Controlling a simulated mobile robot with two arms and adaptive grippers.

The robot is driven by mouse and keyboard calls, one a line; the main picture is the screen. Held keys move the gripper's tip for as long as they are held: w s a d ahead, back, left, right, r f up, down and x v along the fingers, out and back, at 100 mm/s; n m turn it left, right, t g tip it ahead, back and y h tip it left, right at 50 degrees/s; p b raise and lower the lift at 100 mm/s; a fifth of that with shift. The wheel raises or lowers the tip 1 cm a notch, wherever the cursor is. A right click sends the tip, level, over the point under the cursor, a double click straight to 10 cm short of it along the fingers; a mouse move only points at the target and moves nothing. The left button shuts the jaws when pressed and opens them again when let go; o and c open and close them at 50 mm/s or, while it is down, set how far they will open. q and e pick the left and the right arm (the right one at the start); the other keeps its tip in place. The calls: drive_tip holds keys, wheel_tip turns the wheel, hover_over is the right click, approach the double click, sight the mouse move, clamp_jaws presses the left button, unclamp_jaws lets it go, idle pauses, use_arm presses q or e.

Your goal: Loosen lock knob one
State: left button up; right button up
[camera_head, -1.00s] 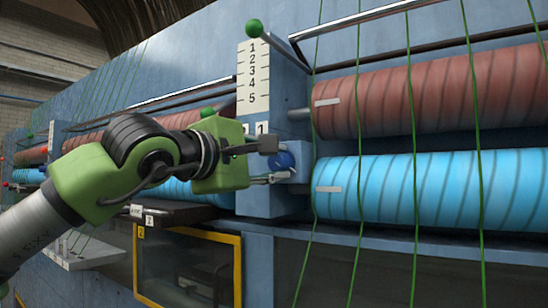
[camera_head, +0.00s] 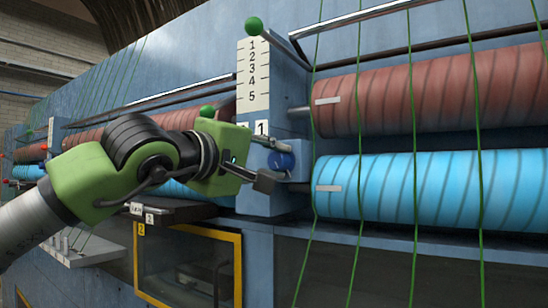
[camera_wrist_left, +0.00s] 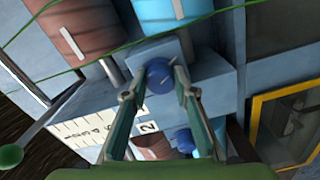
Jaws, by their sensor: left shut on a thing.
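The blue lock knob (camera_head: 281,161) sits on a small block on the blue machine frame, just below the plate marked 1 (camera_head: 262,128). My left gripper (camera_head: 271,172) is shut on this knob, with its wrist rolled so that one finger shows low in front. In the left wrist view the two fingertips (camera_wrist_left: 163,74) clasp the knob (camera_wrist_left: 161,80) from both sides, and a pale mark shows on its face. My right gripper is not in view.
A brown roller (camera_head: 435,92) and a light-blue roller (camera_head: 430,187) lie right of the knob, crossed by green yarns. A scale numbered 1 to 5 (camera_head: 252,75) is above it. A second blue knob (camera_wrist_left: 184,139) shows near a plate marked 2 (camera_wrist_left: 148,127).

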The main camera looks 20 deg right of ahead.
use_arm(q)
drive_tip(key=shift+a+r, duration=0.15)
drive_tip(key=shift+r, duration=0.3)
drive_tip(key=o, duration=1.1)
drive_tip(key=shift+f, duration=0.2)
drive_tip(key=shift+f, duration=0.1)
drive_tip(key=v, duration=1.2)
